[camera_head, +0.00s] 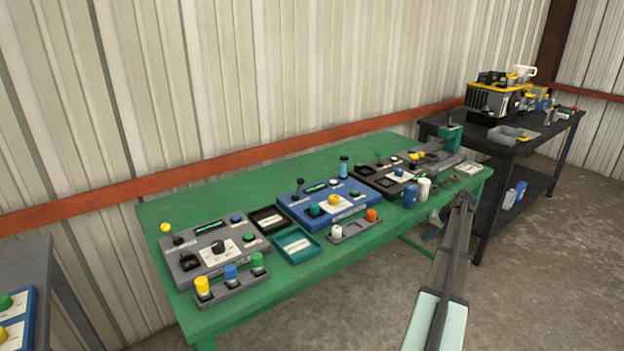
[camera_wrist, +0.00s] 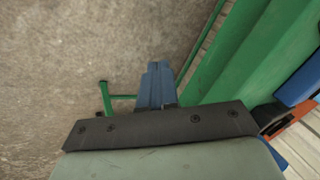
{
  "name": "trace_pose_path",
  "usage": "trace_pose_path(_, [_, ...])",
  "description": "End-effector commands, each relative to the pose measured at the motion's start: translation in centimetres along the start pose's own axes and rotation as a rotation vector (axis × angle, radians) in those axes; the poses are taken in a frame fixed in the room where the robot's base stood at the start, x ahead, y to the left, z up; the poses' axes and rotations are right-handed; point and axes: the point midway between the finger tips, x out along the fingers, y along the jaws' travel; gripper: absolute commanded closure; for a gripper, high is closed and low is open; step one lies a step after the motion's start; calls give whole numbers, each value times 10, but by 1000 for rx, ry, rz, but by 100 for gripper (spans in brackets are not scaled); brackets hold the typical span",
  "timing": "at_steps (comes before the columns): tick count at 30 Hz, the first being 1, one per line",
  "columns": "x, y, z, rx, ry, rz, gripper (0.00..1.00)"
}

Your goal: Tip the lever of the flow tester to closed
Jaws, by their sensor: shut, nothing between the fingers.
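Three control panels with levers stand on the green table: a grey one (camera_head: 215,250), a blue one (camera_head: 325,203) and a black one (camera_head: 388,180). Their labels are too small to read, so I cannot tell which is the flow tester. The grey panel has a yellow-knobbed lever (camera_head: 168,232), the blue one a dark-knobbed lever (camera_head: 299,187), the black one a green-knobbed lever (camera_head: 378,156). My gripper (camera_head: 432,232) is off the table's front edge at the right, apart from all panels. In the wrist view its blue fingers (camera_wrist: 155,83) are together and empty.
The green table (camera_head: 163,209) also carries a grey holder (camera_head: 233,290) with coloured pegs, a teal tray (camera_head: 297,246), a black tray (camera_head: 268,220), and blue (camera_head: 410,197) and white (camera_head: 424,190) containers. A black bench (camera_head: 545,133) stands at right. Floor in front is clear.

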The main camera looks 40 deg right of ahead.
Motion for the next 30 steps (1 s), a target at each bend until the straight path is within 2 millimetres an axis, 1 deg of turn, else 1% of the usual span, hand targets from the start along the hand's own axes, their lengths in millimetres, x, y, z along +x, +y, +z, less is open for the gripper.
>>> trace_pose_path(1, [-13,-4,-10,-4,17,-11,100])
trace_pose_path(3, [-27,-14,-20,-14,36,-27,100])
trace_pose_path(5, [-37,-25,-28,-27,49,-41,100])
trace_pose_path(8, [-51,-55,-40,-64,65,-63,100])
trace_pose_path(9, [-55,-72,-44,-86,69,-72,100])
trace_pose_path(11, [-59,-97,-48,-118,73,-85,100])
trace_pose_path(12, [-60,-114,-49,-140,74,-92,100])
trace_pose_path(14, [-62,-141,-51,-173,74,-102,100])
trace_pose_path(17, [-63,-190,-51,-235,72,-121,100])
trace_pose_path(18, [-64,-212,-51,-264,71,-130,100])
trace_pose_path(20, [-64,-247,-48,-309,69,-144,100])
trace_pose_path(21, [-65,-271,-46,-338,68,-154,100])
trace_pose_path(23, [-66,-302,-42,-378,66,-167,100])
trace_pose_path(24, [-68,-321,-38,-403,65,-176,100])
trace_pose_path(27, [-70,-362,-31,-454,62,-194,100])
trace_pose_path(30, [-72,-389,-24,-490,61,-207,100])
